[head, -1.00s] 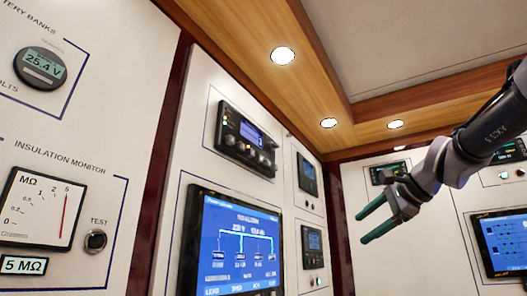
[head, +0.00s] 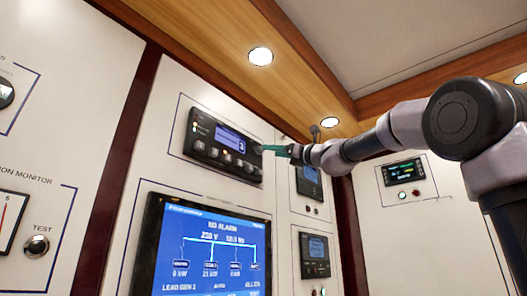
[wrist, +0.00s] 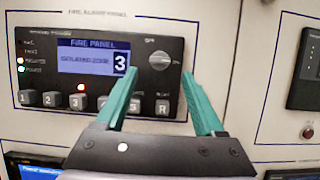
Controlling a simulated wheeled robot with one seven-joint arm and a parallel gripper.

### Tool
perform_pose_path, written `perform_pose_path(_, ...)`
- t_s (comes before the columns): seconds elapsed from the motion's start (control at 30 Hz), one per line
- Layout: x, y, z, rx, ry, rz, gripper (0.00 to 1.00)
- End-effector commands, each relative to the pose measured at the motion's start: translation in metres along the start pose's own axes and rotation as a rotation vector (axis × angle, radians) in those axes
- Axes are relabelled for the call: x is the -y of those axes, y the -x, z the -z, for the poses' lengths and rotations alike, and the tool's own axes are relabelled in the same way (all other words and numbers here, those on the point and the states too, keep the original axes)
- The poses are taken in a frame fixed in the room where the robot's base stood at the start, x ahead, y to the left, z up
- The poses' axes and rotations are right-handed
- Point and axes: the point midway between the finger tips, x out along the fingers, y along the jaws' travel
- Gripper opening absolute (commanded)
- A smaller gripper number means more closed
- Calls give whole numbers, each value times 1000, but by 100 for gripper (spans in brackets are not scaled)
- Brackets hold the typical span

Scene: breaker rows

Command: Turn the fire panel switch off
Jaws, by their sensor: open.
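The black fire panel (head: 222,145) is mounted on the white wall, left of my arm in the head view. In the wrist view the fire panel (wrist: 52,80) shows a lit blue screen (wrist: 95,57) reading "FIRE PANEL", with a large 3. Its round grey rotary switch (wrist: 160,60) is at the upper right; the small labels around it are not clearly legible. My gripper (wrist: 161,76) is open, its green fingers pointing at the panel with their tips just below and to either side of the switch. In the head view my gripper (head: 266,148) is at the panel's right edge; contact cannot be told.
A row of numbered grey buttons (wrist: 50,98) runs below the screen, partly hidden by my fingers. A large blue display (head: 210,250) is below the panel. Smaller panels (head: 308,178) are to the right, close to my wrist.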

Motion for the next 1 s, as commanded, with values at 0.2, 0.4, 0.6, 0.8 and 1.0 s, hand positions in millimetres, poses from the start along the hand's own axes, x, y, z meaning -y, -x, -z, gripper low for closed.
perform_pose_path(0.2,0,-38,1,0,1,-3,71)
perform_pose_path(0.4,-1,-54,0,-1,2,-2,71)
perform_pose_path(0.6,-1,-56,0,-1,2,-1,71)
perform_pose_path(0.8,-1,-56,0,-1,2,-1,32)
perform_pose_path(1.0,-1,-56,0,-1,3,-1,0)
